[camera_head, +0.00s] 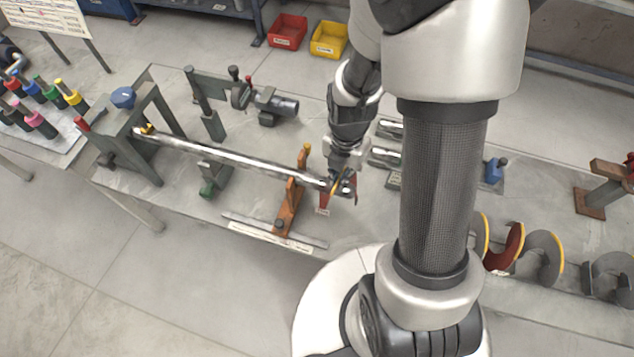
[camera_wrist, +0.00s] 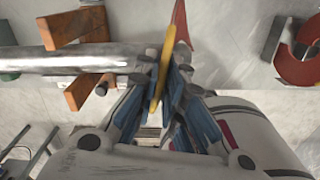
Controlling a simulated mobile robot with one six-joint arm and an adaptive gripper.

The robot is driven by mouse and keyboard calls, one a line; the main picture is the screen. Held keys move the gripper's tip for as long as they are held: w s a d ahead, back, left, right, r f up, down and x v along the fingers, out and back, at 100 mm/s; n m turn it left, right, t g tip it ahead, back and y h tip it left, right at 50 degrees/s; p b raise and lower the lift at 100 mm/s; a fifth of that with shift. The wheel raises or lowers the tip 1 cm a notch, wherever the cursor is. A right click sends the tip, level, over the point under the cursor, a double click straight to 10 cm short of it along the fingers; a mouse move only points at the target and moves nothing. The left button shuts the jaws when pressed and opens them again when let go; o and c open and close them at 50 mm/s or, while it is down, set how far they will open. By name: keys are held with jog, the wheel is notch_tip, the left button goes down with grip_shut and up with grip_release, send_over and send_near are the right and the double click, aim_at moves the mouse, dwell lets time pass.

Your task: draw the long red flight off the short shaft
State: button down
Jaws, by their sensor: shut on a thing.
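My gripper (camera_head: 343,186) is at the right end of a bare silver shaft (camera_head: 235,159). In the wrist view the blue fingers of my gripper (camera_wrist: 166,92) are closed on a thin red flight (camera_wrist: 181,28) with a yellow edge, seen nearly edge-on. The silver shaft (camera_wrist: 75,59) comes in from the left and ends close beside the flight. I cannot tell whether the flight is still around the shaft's end or just off it. In the head view a bit of red (camera_head: 324,198) shows below my gripper; my wrist hides most of the flight.
An orange support (camera_head: 290,195) stands under the shaft, left of my gripper; a green-grey frame (camera_head: 150,165) holds its left end. Grey flights with yellow edges (camera_head: 545,258) and a red one (camera_head: 507,246) stand at right. Red (camera_head: 288,31) and yellow (camera_head: 329,39) bins are behind.

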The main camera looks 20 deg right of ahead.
jog(key=s+d, duration=0.6)
jog(key=d, duration=0.3)
jog(key=shift+s, duration=0.3)
dwell(1.4)
dwell(0.3)
